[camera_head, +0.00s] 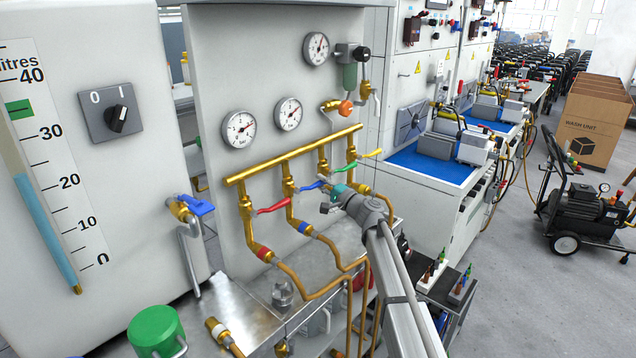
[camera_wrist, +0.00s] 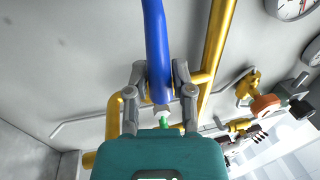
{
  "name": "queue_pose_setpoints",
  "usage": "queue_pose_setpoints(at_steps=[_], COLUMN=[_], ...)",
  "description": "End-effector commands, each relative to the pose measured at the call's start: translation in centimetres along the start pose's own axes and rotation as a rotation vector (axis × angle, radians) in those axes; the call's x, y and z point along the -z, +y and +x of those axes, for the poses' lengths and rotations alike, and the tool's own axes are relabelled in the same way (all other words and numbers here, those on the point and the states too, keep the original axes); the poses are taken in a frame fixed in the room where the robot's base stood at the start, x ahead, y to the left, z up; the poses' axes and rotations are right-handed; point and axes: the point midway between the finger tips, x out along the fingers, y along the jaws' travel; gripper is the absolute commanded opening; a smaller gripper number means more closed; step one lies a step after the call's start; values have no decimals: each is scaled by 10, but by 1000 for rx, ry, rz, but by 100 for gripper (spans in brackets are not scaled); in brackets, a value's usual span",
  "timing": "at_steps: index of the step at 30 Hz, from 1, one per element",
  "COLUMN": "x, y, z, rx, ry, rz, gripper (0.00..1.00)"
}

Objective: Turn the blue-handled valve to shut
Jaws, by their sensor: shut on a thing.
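The blue valve handle (camera_head: 312,186) belongs to the second drop from the left on the brass manifold (camera_head: 290,158). It sticks out to the right from its brass valve (camera_head: 290,188). In the wrist view the blue handle (camera_wrist: 155,40) runs down from the top edge, and its end sits between my two fingers. My gripper (camera_head: 327,187) is shut on it; in the wrist view my gripper (camera_wrist: 160,78) has a finger on each side. My gripper partly hides the handle's end in the head view.
A red handle (camera_head: 274,208) is close on the left; a green handle (camera_head: 345,168) and a yellow handle (camera_head: 371,153) are close on the right. Pressure gauges (camera_head: 239,129) are on the panel above. Another blue-handled tap (camera_head: 199,206) is on the tank. Brass pipes run below.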

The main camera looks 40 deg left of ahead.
Motion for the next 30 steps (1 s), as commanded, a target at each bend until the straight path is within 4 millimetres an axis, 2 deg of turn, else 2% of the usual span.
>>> queue_pose_setpoints(at_steps=[4,5,9,11,30], x=[-1,-1,-3,-3,-4], y=[1,1,1,1,1], z=[-1,-1,0,1,2], rx=[-4,-4,-3,-3,-2], ry=[2,2,0,-1,-3], rz=[-3,-3,-2,-2,-2], gripper=[0,32,58,67,67])
